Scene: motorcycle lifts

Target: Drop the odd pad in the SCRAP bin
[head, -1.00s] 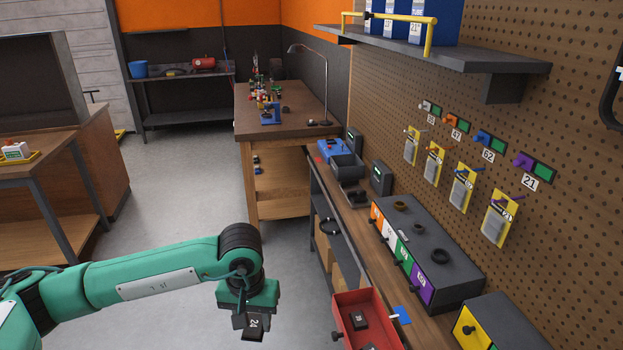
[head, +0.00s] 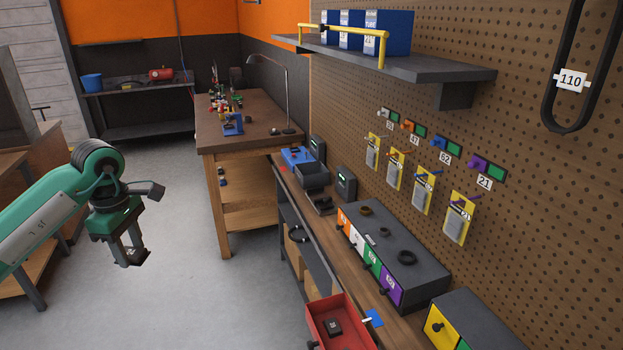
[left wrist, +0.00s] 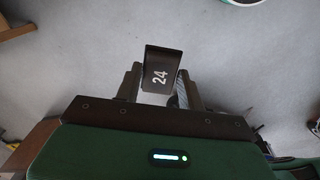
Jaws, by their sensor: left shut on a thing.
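My left gripper (head: 131,250) is at the left in the head view, above the open floor. It is shut on a dark pad marked 24 (left wrist: 160,72), which shows between its fingers in the left wrist view. The pad also shows small at the gripper's tips in the head view (head: 133,257). Another dark pad with a white label (head: 332,326) lies in the open red drawer (head: 349,312) at the bottom. I see no bin that I can read as SCRAP. My right gripper is not in view.
A bench along the pegboard holds a drawer unit with coloured fronts (head: 408,257) and dark rings. A wooden table (head: 222,143) with a lamp stands behind. A shelf with blue boxes (head: 388,33) juts out above. Grey floor (head: 185,290) lies free in the middle.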

